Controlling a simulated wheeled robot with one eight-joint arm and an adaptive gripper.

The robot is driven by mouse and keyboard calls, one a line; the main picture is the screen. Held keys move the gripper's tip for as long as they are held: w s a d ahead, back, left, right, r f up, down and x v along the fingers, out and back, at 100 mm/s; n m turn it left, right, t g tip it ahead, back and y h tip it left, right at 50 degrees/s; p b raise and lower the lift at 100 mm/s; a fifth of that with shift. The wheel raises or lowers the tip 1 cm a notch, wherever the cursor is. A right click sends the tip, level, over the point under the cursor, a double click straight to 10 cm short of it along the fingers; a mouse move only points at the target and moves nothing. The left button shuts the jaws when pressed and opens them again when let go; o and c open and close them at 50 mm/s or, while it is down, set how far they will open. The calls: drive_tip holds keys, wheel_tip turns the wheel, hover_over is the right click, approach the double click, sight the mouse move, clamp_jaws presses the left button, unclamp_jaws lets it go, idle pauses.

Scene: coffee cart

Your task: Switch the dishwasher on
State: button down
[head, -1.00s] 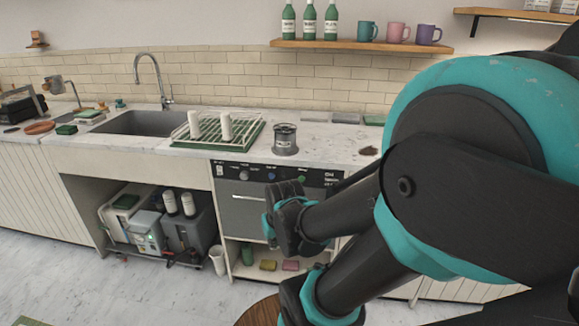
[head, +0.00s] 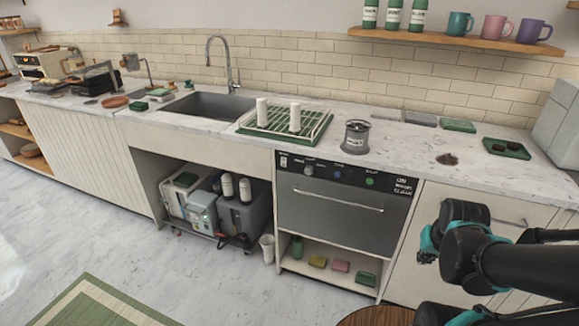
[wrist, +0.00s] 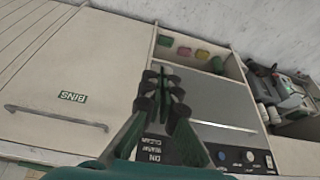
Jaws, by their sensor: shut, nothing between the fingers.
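The dishwasher (head: 338,216) is a dark grey front with a long bar handle under the counter, and its door looks shut. Its black control strip (head: 345,174) carries a grey knob (head: 308,170), a blue button (head: 337,174) and a green button (head: 370,181). In the wrist view the dishwasher door (wrist: 215,108) and strip appear upside down, partly covered by my fingers. My gripper (head: 427,257) is shut and empty, right of the dishwasher and in front of the cabinet. Its fingers also show in the wrist view (wrist: 165,92).
A grey tin (head: 355,137) and a dish rack (head: 285,124) stand on the counter above. An open shelf below the dishwasher holds sponges (head: 340,266). A round wooden top (head: 375,317) is at the bottom edge.

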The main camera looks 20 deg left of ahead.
sight(284, 162)
drive_tip(key=w+a+r+m+t+y, duration=0.15)
drive_tip(key=w+a+m, duration=0.25)
drive_tip(key=w+a, duration=0.55)
drive_tip(key=w+a+r+m+t+y, duration=0.1)
drive_tip(key=w+a+r+m+t, duration=0.15)
drive_tip(key=w+a, duration=0.7)
drive_tip(key=w+a+f+m+y, duration=0.1)
drive_tip(key=a+m, duration=0.2)
drive_tip(key=a, duration=0.7)
drive_tip(key=w+a+f+m+y, duration=0.1)
drive_tip(key=a+m+y, duration=0.1)
drive_tip(key=a, duration=0.9)
drive_tip(key=w+a+f+m+t+y, duration=0.1)
drive_tip(key=a+f+m+y, duration=0.1)
drive_tip(key=a, duration=0.9)
drive_tip(key=shift+a+m, duration=0.25)
drive_tip(key=shift+m, duration=0.6)
drive_tip(key=shift+w+f, duration=0.1)
drive_tip(key=shift+w, duration=0.1)
drive_tip(key=shift+w+d+f, duration=0.15)
drive_tip(key=shift+w, duration=1.3)
drive_tip(key=shift+w+d+f, duration=0.1)
drive_tip(key=shift+w+f, duration=0.1)
drive_tip(key=shift+w, duration=1.2)
drive_tip(key=shift+w+d+f, duration=0.15)
drive_tip(key=shift+w, duration=1.3)
drive_tip(key=shift+w, duration=0.1)
drive_tip(key=shift+w, duration=0.3)
